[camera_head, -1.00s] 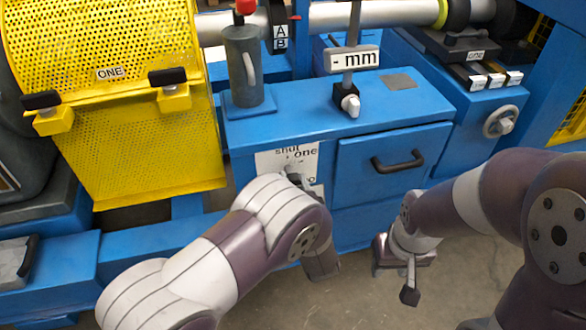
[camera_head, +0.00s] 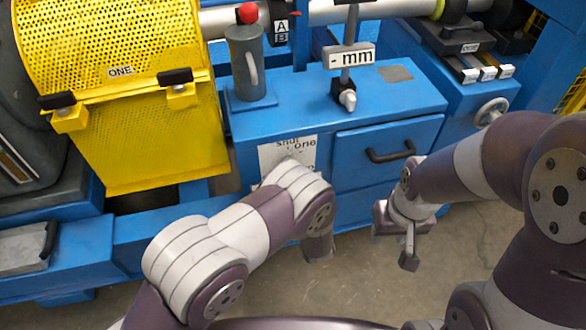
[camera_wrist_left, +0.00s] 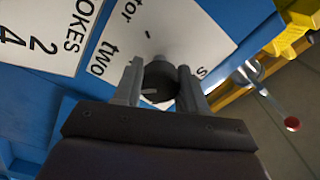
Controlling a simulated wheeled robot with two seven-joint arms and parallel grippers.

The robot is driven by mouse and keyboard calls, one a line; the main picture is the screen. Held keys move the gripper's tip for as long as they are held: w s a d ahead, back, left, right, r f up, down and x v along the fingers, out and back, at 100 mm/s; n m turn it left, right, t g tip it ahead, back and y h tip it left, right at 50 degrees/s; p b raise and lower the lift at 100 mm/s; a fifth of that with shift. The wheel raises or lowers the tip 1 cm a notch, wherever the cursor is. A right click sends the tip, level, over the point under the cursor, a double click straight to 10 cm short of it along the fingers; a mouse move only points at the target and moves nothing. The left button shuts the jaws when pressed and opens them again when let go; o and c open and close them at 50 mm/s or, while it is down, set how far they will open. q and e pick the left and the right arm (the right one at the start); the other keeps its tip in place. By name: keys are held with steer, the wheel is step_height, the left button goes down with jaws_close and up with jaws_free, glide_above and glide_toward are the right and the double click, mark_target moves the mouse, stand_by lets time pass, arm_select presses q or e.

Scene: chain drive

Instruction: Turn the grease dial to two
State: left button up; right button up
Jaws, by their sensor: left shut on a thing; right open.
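The grease dial (camera_wrist_left: 158,88) is a dark round knob with a light mark on its face, seen in the left wrist view. It sits on a white label plate (camera_wrist_left: 192,30), where the word "two" is readable to the dial's left. My left gripper (camera_wrist_left: 160,75) is shut on the dial, one finger on each side. In the head view the plate (camera_head: 287,152) shows "shut" and "one" on the blue cabinet; my left wrist covers the dial and left gripper. My right gripper (camera_head: 408,243) is open and empty, low in front of the cabinet.
A yellow perforated guard (camera_head: 120,130) stands left of the cabinet. A drawer with a black handle (camera_head: 391,152) is right of the plate. A grey pump with a red knob (camera_head: 247,60) and a "- mm" sign (camera_head: 349,56) stand on top. Open floor lies in front.

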arm_select(q)
steer(key=shift+s+a+f, duration=0.1)
steer(key=shift+a+f, duration=0.05)
steer(key=shift+f, duration=0.05)
arm_select(e)
steer(key=shift+r, duration=0.1)
arm_select(q)
steer(key=o, duration=1.1)
steer(key=shift+r, duration=0.1)
steer(key=shift+c, duration=0.2)
arm_select(e)
steer(key=shift+s, duration=0.1)
